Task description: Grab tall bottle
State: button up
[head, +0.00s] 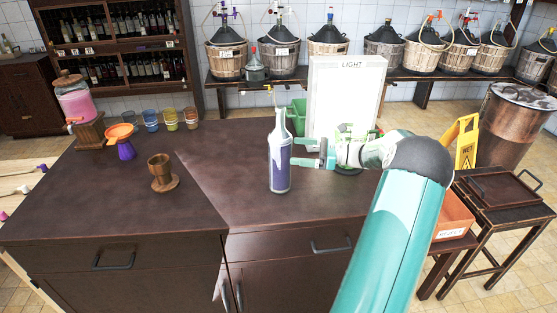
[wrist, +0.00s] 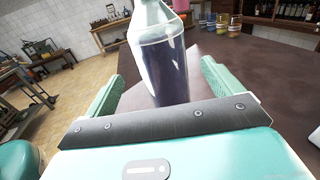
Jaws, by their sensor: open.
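The tall bottle (head: 280,163) stands upright on the dark brown table (head: 225,206). It is clear glass with dark purple contents and a narrow neck. My gripper (head: 305,153) is open just to the right of the bottle in the head view, with its fingers pointing left towards it. In the wrist view the bottle (wrist: 163,62) stands ahead, in line with the gap between the two green fingers (wrist: 160,86). Its lower end is hidden behind my gripper's dark front edge. I cannot tell whether any finger touches the glass.
A white light box (head: 345,95) stands behind my gripper, with a green container (head: 297,117) beside it. A wooden cup on a stand (head: 163,172), an orange funnel on a purple base (head: 122,140), coloured glasses (head: 171,119) and a pink dispenser (head: 77,104) are to the left. The table's front is clear.

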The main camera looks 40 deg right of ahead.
aim_at(280, 150)
jog(key=x, duration=0.6)
jog(key=shift+w+a+f, duration=0.2)
jog(key=shift+w+f, duration=0.2)
jog(key=shift+c, duration=0.4)
jog(key=c, duration=1.8)
jog(key=shift+r, duration=0.15)
grip_shut()
